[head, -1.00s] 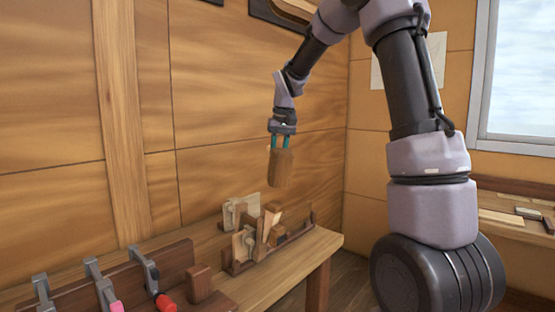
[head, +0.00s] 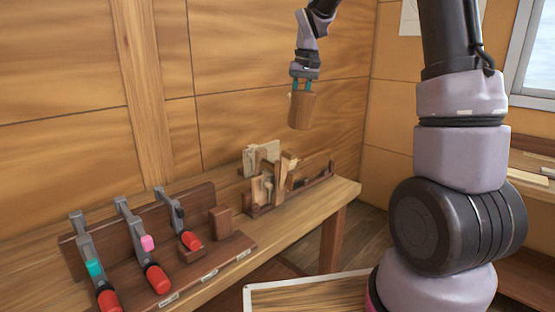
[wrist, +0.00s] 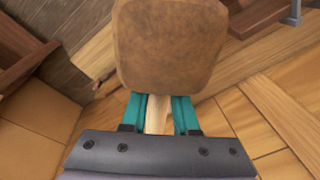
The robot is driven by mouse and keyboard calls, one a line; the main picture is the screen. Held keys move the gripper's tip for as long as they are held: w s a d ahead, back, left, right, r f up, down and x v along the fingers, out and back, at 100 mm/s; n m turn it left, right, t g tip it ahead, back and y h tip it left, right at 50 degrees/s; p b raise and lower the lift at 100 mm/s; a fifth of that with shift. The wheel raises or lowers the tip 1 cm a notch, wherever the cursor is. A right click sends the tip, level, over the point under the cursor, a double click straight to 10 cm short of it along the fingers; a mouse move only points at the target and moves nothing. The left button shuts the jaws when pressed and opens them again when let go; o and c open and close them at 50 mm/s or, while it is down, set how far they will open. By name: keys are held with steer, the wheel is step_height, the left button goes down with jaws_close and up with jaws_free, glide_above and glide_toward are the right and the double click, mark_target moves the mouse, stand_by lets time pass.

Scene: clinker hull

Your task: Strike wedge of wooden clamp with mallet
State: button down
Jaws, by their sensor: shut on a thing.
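My gripper (head: 302,86) is shut on the mallet's pale handle (wrist: 158,115), with its teal fingers on either side of it. The mallet's brown block head (head: 303,110) hangs below the fingers, in the air above the bench and apart from everything. In the wrist view the mallet head (wrist: 167,45) fills the top middle and hides what lies behind it. Below it in the head view, the wooden clamp (head: 267,186), of pale and dark pieces, stands in a dark wooden rack (head: 318,186) near the bench's right end. I cannot tell which piece is the wedge.
Several metal bar clamps with coloured handles (head: 158,279) stand in a dark rack (head: 198,194) at the left of the bench (head: 345,190). A brown wooden block (head: 220,221) stands at that rack's right end. The wooden wall (head: 240,125) rises behind the bench.

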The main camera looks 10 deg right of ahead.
steer(key=shift+w, duration=0.45)
steer(key=shift+w+a+r, duration=0.1)
steer(key=shift+w, duration=0.2)
step_height(320, 180, down, 9)
step_height(320, 180, up, 9)
steer(key=shift+r, duration=0.1)
steer(key=shift+w+a+f+t+h, duration=0.15)
steer(key=shift+a+f+t, duration=0.15)
steer(key=shift+f, duration=0.4)
steer(key=shift+w+a+f+t+h, duration=0.2)
steer(key=shift+f+t, duration=0.2)
steer(key=shift+f, duration=0.3)
